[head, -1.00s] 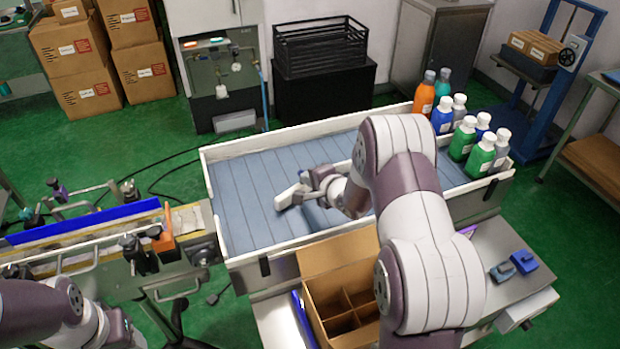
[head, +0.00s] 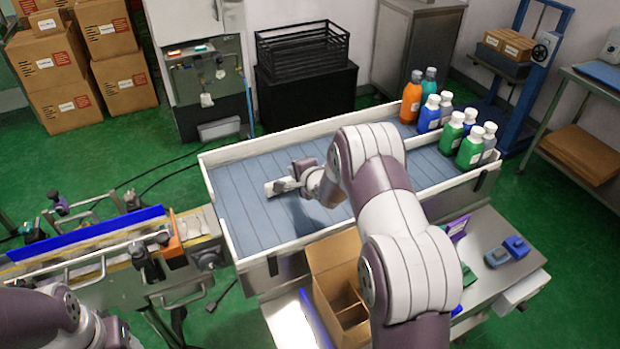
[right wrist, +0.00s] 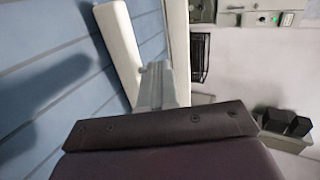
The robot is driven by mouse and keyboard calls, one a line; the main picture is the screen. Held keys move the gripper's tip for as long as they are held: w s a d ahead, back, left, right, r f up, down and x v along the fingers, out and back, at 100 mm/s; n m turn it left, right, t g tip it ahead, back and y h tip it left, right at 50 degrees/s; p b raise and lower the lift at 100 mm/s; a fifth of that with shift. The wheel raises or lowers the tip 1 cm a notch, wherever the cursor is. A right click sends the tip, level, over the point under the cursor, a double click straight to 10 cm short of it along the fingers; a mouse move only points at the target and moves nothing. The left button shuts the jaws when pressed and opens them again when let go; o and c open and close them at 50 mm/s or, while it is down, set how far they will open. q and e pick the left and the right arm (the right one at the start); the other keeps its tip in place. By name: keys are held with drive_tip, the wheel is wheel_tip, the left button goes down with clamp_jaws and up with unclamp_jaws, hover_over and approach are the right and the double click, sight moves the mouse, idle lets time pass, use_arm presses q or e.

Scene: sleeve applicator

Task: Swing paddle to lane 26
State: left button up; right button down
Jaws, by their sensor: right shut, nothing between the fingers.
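My right gripper (head: 283,186) is shut and empty, low over the blue striped bed (head: 235,205) of a long white-walled tray. In the right wrist view, the gripper (right wrist: 158,82) has a pale bar (right wrist: 121,45) beside its tip; whether they touch is unclear. No part is clearly identifiable as the paddle. An orange upright piece (head: 174,236) stands at the right end of the left conveyor (head: 125,280), by a long blue rail (head: 90,233). No lane numbers are legible. My left arm shows at the lower left, its gripper out of view.
Several capped bottles (head: 452,131) stand at the tray's right end. An open cardboard box with dividers (head: 333,252) stands in front of the tray, partly behind my right arm. A black crate (head: 303,46) stands behind.

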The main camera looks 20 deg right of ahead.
sight(289, 179)
drive_tip(key=w, duration=0.3)
drive_tip(key=shift+w+a+p, duration=0.3)
drive_tip(key=shift+w+d, duration=0.1)
drive_tip(key=shift+w, duration=0.5)
drive_tip(key=shift+w, duration=0.1)
